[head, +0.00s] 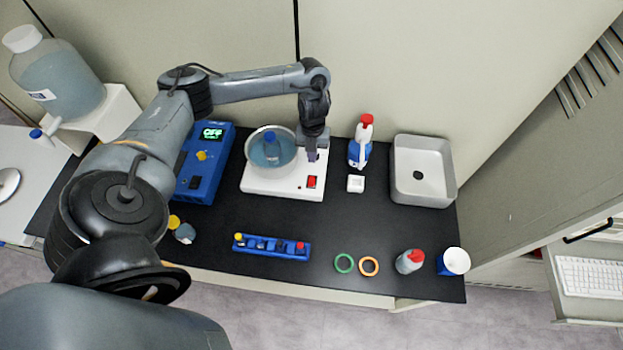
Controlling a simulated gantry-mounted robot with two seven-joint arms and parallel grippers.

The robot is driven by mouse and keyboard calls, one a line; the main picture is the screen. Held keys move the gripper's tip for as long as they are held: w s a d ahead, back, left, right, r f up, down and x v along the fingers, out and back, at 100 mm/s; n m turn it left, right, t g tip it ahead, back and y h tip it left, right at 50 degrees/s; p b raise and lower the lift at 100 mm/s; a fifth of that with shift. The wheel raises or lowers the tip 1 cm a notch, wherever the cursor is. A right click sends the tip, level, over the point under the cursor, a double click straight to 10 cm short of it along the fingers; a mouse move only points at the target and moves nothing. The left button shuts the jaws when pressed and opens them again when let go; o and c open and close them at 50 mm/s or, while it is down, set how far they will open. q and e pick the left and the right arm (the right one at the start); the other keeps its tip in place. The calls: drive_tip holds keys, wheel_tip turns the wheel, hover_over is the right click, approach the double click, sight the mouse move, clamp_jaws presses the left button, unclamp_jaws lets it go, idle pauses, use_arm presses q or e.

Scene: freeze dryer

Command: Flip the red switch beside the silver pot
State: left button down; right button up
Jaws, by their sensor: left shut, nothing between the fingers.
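The red switch (312,182) sits on the front right of a white device (284,187) on the black table. The silver pot (293,149) is a round bowl set on the same device, with blue liquid and a blue-capped bottle (271,146) inside. My left gripper (312,158) points down above the device, right of the pot and just behind the switch. Its fingers are shut and hold nothing. I cannot tell how far above the device the fingertips are. My right gripper is not in view.
A blue instrument (202,186) with a green display stands left of the device. A spray bottle (360,143) and small white box (355,184) stand close on the right, then a grey sink (424,190). A blue rack (271,247) lies in front. Bare table separates rack and device.

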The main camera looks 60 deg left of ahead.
use_arm(q)
drive_tip(key=b, duration=0.4)
hover_over(311, 184)
drive_tip(key=f, duration=1)
drive_tip(key=shift+w+a+f, duration=0.15)
drive_tip(key=shift+w+f, duration=0.05)
drive_tip(key=shift+f, duration=0.95)
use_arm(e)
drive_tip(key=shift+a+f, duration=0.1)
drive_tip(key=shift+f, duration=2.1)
use_arm(q)
drive_tip(key=shift+s, duration=0.1)
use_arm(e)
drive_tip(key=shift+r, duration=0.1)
